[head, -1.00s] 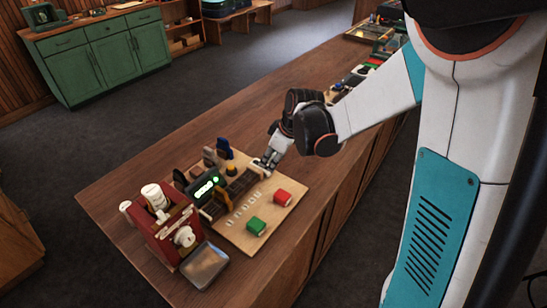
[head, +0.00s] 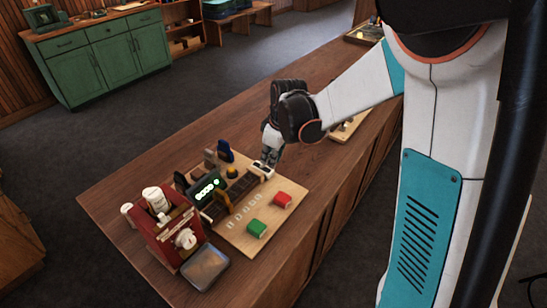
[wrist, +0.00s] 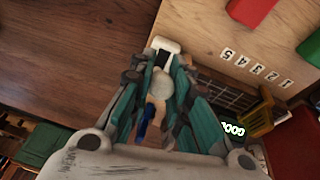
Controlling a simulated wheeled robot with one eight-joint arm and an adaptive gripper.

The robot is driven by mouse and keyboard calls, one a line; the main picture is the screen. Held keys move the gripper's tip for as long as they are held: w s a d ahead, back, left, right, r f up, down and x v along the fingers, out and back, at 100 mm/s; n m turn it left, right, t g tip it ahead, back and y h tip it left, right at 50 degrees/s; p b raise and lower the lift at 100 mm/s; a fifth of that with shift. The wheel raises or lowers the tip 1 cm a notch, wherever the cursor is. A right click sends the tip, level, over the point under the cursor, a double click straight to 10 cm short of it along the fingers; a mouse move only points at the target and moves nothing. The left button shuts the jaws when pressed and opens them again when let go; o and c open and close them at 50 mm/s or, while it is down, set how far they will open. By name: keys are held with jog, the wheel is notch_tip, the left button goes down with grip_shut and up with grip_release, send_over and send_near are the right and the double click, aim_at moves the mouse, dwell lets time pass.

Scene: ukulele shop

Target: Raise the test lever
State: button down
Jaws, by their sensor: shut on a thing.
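The test station's wooden board (head: 245,238) sits on the near end of the long counter. My gripper (head: 268,163) is above its far edge, by the head of the fretted dark neck (head: 240,187). In the wrist view my gripper (wrist: 160,88) is shut on a pale rounded knob (wrist: 162,82), which I take to be the test lever. A white bracket with a dark slot (wrist: 165,46) lies just beyond the knob. The fingers hide most of the lever, so its angle cannot be told. A small display (head: 207,188) glows green; it reads "GOOD" in the wrist view.
A red block (head: 282,200) and a green block (head: 257,228) lie on the board near numbered tiles (head: 244,211). The counter (head: 125,187) is clear at far left.

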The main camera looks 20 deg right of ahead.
jog(key=w+g+h, duration=0.1)
jog(key=w+a+r+g, duration=0.1)
jog(key=shift+a+g+h, duration=0.2)
jog(key=shift+g+h, duration=0.1)
jog(key=shift+h, duration=0.1)
jog(key=shift+w+a, duration=0.85)
jog(key=shift+w, duration=0.25)
jog(key=shift+w+a+f, duration=0.2)
jog(key=shift+w+a, duration=0.35)
jog(key=shift+w, duration=0.25)
jog(key=c, duration=1.8)
grip_release()
jog(key=o, duration=0.3)
jog(key=shift+w+a+f, duration=0.1)
jog(key=shift+w+f, duration=0.05)
jog(key=shift+o, duration=0.2)
